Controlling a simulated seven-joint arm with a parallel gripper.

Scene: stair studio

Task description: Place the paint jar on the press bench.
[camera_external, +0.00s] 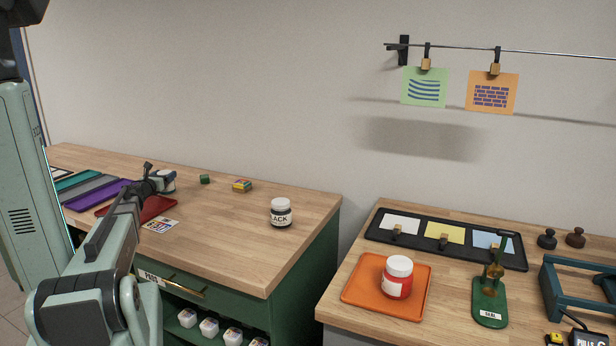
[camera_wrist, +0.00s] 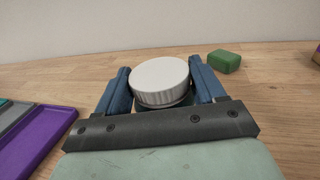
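A paint jar with a white ribbed lid (camera_wrist: 160,80) stands between the two blue fingers of my gripper (camera_wrist: 163,88) in the wrist view. The fingers flank it closely; whether they press on it I cannot tell. In the external view this jar (camera_external: 168,178) is partly hidden by my gripper (camera_external: 160,181), on the left wooden bench by a red tray. A jar labelled black (camera_external: 281,214) stands near that bench's right end. A red-labelled jar (camera_external: 397,280) stands on an orange tray (camera_external: 355,293) on the right bench (camera_external: 338,312), which seems to be the press bench.
A green block (camera_external: 205,179) and a small colourful box (camera_external: 242,185) lie beyond my gripper. A purple tray (camera_external: 100,194) lies left. The right bench holds a black palette tray (camera_external: 458,252), a green stamp stand (camera_external: 490,303) and a blue frame (camera_external: 580,290). A gap separates the benches.

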